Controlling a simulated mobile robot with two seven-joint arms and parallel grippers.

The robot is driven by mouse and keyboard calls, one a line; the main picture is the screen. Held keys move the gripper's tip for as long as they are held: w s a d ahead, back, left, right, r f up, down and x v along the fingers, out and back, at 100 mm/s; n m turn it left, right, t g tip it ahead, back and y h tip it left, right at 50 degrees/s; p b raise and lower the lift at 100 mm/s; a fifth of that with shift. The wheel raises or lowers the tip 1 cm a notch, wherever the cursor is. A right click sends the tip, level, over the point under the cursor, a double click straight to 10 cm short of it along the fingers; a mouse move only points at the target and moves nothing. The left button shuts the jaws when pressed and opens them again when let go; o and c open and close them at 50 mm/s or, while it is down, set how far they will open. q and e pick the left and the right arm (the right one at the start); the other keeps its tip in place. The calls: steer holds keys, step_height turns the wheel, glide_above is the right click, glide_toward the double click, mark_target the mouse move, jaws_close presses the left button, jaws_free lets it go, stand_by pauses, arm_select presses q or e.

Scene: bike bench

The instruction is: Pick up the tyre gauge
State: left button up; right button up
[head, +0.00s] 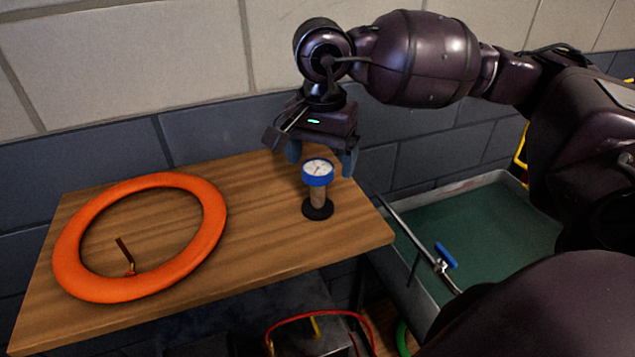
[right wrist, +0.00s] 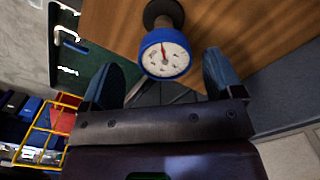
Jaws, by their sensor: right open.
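The tyre gauge (head: 318,174) stands upright on the wooden bench near its right end, with a blue-rimmed white dial on a brown stem and a dark round base. My right gripper (head: 322,165) is open and pointing down, just behind the gauge in the head view, its blue fingers showing on both sides of it. In the right wrist view the gauge's dial (right wrist: 165,54) lies ahead of and between the open fingers (right wrist: 163,78). Whether a finger touches it cannot be told; the jaws hold nothing. My left gripper is not in view.
An orange ring (head: 67,255), with a small copper-coloured piece inside it, lies on the wooden bench (head: 262,235) to the left. A green-bottomed tray (head: 490,225) with a blue-handled rod stands lower right. A brick wall rises close behind the bench.

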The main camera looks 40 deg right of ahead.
mark_target(318, 166)
steer(key=f, duration=0.2)
steer(key=f+p, duration=0.1)
steer(key=f, duration=0.1)
steer(key=shift+w+a, duration=0.15)
steer(key=shift+w, duration=0.05)
steer(key=shift+f, duration=0.65)
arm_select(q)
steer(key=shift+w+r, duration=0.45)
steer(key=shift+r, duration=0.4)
arm_select(e)
steer(key=shift+c, duration=0.3)
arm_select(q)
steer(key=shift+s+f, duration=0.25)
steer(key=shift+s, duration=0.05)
arm_select(e)
steer(key=c, duration=1)
steer(key=shift+r, duration=0.1)
